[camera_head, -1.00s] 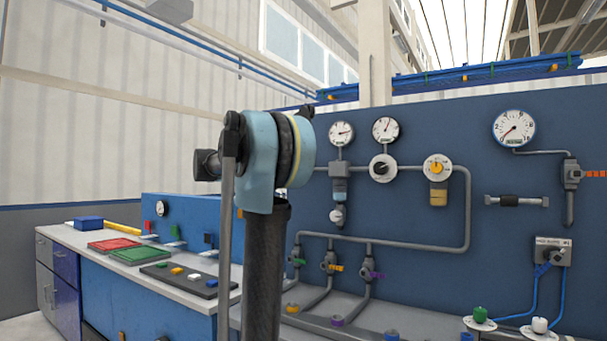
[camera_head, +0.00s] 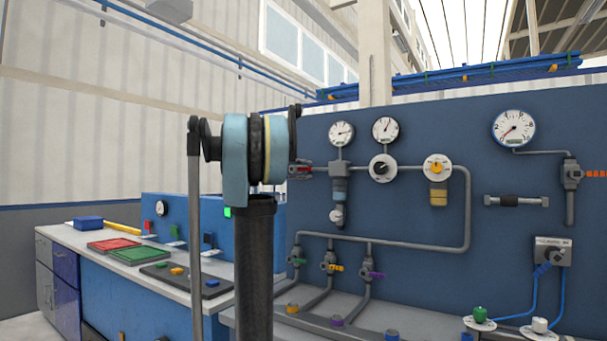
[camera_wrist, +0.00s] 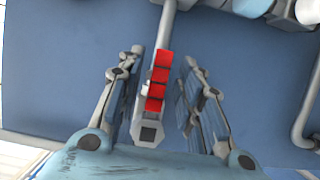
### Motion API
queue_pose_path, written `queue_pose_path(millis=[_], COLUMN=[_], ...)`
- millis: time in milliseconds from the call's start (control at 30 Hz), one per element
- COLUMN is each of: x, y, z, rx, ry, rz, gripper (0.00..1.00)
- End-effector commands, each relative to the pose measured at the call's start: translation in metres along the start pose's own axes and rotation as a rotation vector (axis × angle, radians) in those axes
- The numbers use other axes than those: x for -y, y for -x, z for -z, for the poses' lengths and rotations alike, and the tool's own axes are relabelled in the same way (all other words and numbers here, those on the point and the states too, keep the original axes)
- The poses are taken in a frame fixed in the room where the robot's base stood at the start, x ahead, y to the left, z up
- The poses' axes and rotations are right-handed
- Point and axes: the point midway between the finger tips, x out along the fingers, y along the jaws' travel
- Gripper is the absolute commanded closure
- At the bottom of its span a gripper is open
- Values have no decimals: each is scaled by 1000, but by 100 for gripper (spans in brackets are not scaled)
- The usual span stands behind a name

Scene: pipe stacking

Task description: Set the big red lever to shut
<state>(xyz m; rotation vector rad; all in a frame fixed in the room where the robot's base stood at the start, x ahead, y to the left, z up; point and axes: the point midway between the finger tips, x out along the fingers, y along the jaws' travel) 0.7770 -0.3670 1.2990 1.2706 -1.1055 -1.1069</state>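The red lever (camera_wrist: 158,80) has a segmented red handle and sits on a grey valve body on a grey pipe. In the wrist view the handle lies in line with the pipe, in front of the blue panel. My gripper (camera_wrist: 170,85) is open, with one finger on each side of the lever. A gap shows on both sides, wider on the right; I cannot tell the depth. In the head view a part of the red lever (camera_head: 303,170) shows just right of my arm, at the left end of the upper pipe. My gripper is hidden there behind my arm.
Gauges (camera_head: 385,130) and a yellow-knobbed regulator (camera_head: 437,168) are to the right on the blue panel (camera_head: 420,270). A smaller orange-red lever (camera_head: 597,174) is at the far right. Three small coloured valves (camera_head: 331,267) sit below. A bench (camera_head: 60,235) with trays stands left.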

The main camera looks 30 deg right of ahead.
Motion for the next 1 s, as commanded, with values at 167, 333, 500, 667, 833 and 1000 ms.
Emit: queue_pose_path(millis=[167,333,500,667,833,1000], x=[0,0,0,0,0,2], y=[-9,-10,-9,-9,-12,-18], z=[0,0,0,0,-1,-6], rx=[-1,-1,-1,-1,2,14], ry=[0,0,0,0,-1,-20], rz=[0,0,0,0,1,9], gripper=[66,66,80,100,100,100])
